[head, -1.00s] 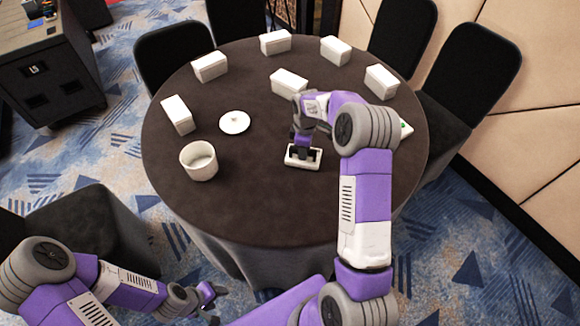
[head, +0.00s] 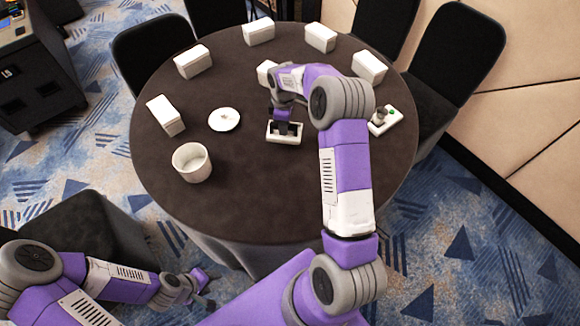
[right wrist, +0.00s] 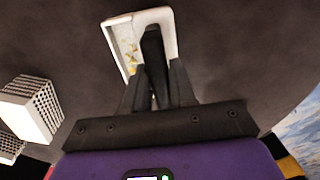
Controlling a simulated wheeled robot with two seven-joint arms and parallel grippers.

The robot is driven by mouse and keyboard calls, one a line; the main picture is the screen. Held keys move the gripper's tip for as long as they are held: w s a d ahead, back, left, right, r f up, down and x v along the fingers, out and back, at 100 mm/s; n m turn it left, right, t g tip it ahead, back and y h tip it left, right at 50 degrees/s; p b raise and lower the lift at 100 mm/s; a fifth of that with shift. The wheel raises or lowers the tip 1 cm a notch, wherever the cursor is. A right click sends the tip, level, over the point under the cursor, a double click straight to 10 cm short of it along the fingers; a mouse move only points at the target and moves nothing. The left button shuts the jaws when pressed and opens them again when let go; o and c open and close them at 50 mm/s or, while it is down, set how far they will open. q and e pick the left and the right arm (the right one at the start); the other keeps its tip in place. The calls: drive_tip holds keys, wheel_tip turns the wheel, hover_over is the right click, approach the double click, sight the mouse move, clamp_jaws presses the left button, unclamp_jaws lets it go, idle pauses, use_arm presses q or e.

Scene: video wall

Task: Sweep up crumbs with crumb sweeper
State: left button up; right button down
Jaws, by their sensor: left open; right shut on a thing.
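The crumb sweeper (head: 271,136) is a low white rectangular frame with a dark handle, on or just above the dark round table (head: 250,210). My right gripper (head: 284,119) is shut on its handle. In the right wrist view the sweeper (right wrist: 169,22) shows between and beyond my right fingers (right wrist: 157,85). Small yellowish bits, apparently crumbs (right wrist: 132,58), show inside its white frame; the fingers hide part of it. I cannot make out crumbs on the table in the head view. My left gripper (head: 201,286) is open and empty, low in front of the table.
A white round container (head: 191,163) and a white plate (head: 224,119) stand left of the sweeper. Several white boxes (head: 193,62) line the far edge. Dark chairs (head: 450,60) surround the table.

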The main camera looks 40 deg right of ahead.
wheel_tip(320, 180, up, 2)
drive_tip(key=shift+w+p, duration=0.15)
drive_tip(key=shift+p, duration=0.5)
drive_tip(key=shift+r+p, duration=0.85)
drive_tip(key=shift+r, duration=0.4)
